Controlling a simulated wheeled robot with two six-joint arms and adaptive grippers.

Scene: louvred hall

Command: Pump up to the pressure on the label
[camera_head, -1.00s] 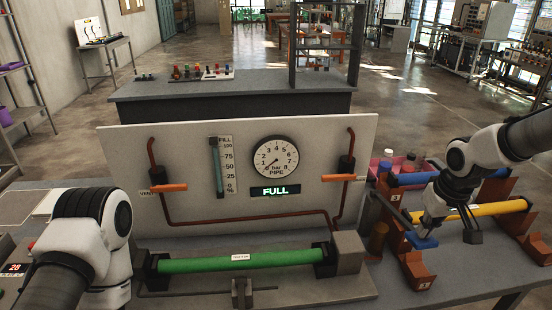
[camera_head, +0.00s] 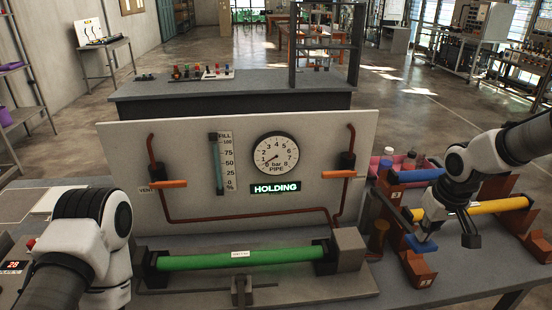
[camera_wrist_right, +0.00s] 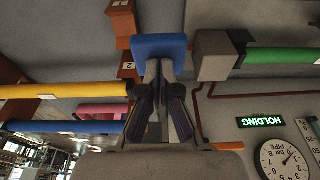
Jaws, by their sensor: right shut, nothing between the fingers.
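The green pipe (camera_head: 240,258) lies clamped in the stand in front of the panel (camera_head: 300,212); the small print on its label (camera_head: 240,254) is unreadable. The round bar gauge (camera_head: 276,155) has its needle at the low left end, near zero. The sign (camera_head: 276,188) reads HOLDING. Orange handles sit level at left (camera_head: 168,184) and right (camera_head: 340,174). My left gripper is hidden.
A yellow pipe (camera_head: 500,206) and a blue pipe (camera_head: 415,175) lie in the brown rack (camera_head: 418,270) at right. A red digital display (camera_head: 12,266) is at the left edge. A grey bench (camera_head: 230,92) stands behind the panel.

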